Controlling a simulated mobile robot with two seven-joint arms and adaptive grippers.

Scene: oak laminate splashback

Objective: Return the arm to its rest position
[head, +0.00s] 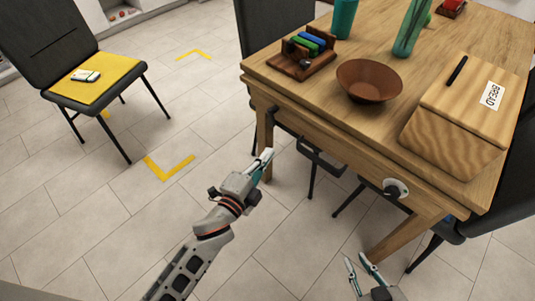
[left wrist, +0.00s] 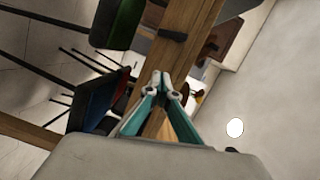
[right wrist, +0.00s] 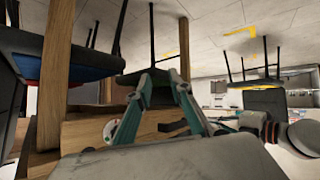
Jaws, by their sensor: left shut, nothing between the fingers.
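My left gripper (head: 268,157) is out over the tiled floor, left of the wooden table (head: 290,95) and near its front left leg. Its teal-lined fingers meet at the tips in the left wrist view (left wrist: 160,78), with nothing between them. My right gripper (head: 357,258) is low at the bottom of the head view, in front of the table. Its fingers stand apart and empty, as the right wrist view (right wrist: 160,80) also shows. Most of the right arm is out of the head view.
The table carries a bread box (head: 450,132), a brown bowl (head: 370,85), a wooden caddy (head: 292,67) and teal vessels. A dark chair with a yellow seat pad (head: 92,82) stands at the left. Dark chairs surround the table. Open floor (head: 110,215) lies left of my left arm.

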